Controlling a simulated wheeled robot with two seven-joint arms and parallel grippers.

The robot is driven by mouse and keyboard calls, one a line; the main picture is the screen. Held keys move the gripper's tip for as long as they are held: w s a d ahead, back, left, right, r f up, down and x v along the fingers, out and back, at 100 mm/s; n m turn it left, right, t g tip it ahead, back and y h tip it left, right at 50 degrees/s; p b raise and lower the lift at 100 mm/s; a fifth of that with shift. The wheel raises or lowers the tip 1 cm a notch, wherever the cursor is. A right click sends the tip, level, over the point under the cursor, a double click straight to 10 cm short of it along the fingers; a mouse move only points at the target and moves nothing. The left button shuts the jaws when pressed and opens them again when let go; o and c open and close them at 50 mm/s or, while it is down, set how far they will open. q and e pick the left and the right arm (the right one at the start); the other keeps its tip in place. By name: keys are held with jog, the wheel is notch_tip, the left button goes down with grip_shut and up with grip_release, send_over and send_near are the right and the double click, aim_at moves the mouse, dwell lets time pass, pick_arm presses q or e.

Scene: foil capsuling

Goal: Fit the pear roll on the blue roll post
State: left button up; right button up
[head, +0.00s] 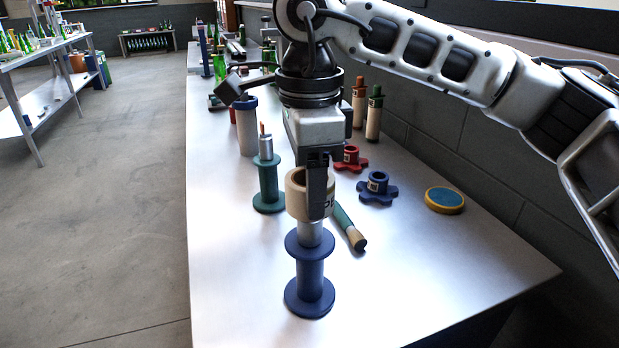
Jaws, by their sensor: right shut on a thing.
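The pale cream roll (297,199), which I take to be the pear roll, is in the grip of my right gripper (319,188). Its hollow end faces up, and one dark finger covers its right side. The blue roll post (310,272) stands upright near the front of the bench, with two blue flanges and a grey metal top section. The roll is over the grey top, well above the upper blue flange. The roll hides the tip of the post, so I cannot tell whether it is around the post or just above it. My left gripper is out of view.
A green post (268,186) stands behind to the left. A green-handled brush (349,228) lies just right of the blue post. A blue knob (377,188), a red knob (350,158) and a yellow-blue disc (444,200) lie further right.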

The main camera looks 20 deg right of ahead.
pick_arm(q)
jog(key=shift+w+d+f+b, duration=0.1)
jog(key=shift+b, duration=0.4)
pick_arm(e)
jog(key=shift+f, duration=0.7)
pick_arm(q)
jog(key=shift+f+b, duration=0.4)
jog(key=shift+b, duration=0.1)
pick_arm(e)
jog(key=shift+f, duration=0.65)
pick_arm(q)
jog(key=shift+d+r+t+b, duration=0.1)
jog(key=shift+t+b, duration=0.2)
jog(key=shift+b, duration=0.05)
pick_arm(e)
jog(key=shift+f, duration=0.4)
pick_arm(q)
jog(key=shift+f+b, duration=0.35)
jog(key=shift+b, duration=0.15)
pick_arm(e)
jog(key=shift+f, duration=0.65)
pick_arm(q)
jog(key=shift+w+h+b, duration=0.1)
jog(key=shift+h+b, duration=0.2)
jog(key=shift+b, duration=0.1)
pick_arm(e)
jog(key=shift+f, duration=0.5)
jog(key=o, duration=1.1)
jog(key=shift+r, duration=0.1)
jog(key=shift+c, duration=0.2)
